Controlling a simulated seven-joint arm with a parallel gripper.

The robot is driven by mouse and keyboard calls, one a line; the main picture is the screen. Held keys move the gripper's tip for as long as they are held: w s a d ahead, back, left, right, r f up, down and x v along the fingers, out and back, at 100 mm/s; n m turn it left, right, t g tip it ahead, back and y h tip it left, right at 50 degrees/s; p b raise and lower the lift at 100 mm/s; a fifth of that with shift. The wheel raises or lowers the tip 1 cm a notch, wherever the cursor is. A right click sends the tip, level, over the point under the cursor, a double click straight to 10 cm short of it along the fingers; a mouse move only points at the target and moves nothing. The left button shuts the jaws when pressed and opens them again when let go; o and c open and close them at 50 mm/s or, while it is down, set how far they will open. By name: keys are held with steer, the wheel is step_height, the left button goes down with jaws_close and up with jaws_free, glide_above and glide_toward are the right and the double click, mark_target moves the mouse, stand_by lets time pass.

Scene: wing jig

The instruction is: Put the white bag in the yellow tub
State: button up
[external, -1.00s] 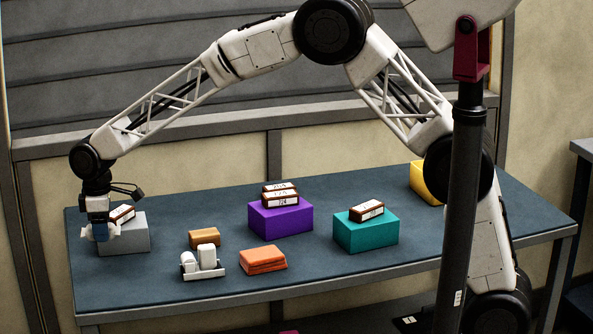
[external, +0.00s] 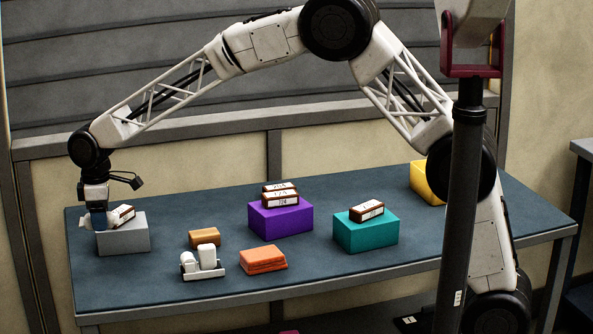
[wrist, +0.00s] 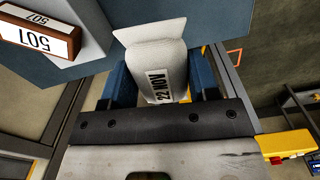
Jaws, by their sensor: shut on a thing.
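My gripper (external: 98,218) is at the far left of the table in the external view, shut on the white bag (external: 86,223). In the wrist view the white bag (wrist: 155,62), with a "22 NOV" label, sits between the blue fingers of my gripper (wrist: 163,85). In the external view the bag is beside the upper left of the grey block and partly hidden by the fingers. The yellow tub (external: 424,184) stands at the far right back of the table, partly hidden behind my arm. Its inside cannot be seen.
A grey block (external: 124,240) bears a brown box (external: 124,213), labelled 507 in the wrist view. Purple (external: 281,221) and teal (external: 366,233) blocks bear brown boxes. An orange stack (external: 263,261), an orange-brown block (external: 204,238) and a tray of white containers (external: 203,264) stand in front.

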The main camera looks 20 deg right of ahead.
step_height(320, 180, up, 4)
steer(key=shift+f, duration=0.25)
steer(key=w+d+m, duration=0.4)
steer(key=w+d, duration=1.3)
steer(key=d, duration=0.4)
steer(key=w+d+m, duration=0.2)
steer(key=w+d, duration=0.3)
steer(key=d, duration=0.9)
steer(key=w+d+m, duration=0.2)
steer(key=w+d, duration=0.3)
steer(key=d, duration=0.9)
steer(key=d+m, duration=0.5)
steer(key=d, duration=2.6)
steer(key=s+d+m, duration=0.2)
steer(key=s+d, duration=0.3)
steer(key=d, duration=0.6)
steer(key=s+d+m, duration=0.1)
steer(key=s+d, duration=0.3)
steer(key=d, duration=0.7)
steer(key=shift+s+a+f, duration=0.1)
steer(key=shift+f, duration=1.3)
steer(key=shift+s+a+f, duration=0.1)
steer(key=shift+f, duration=1.25)
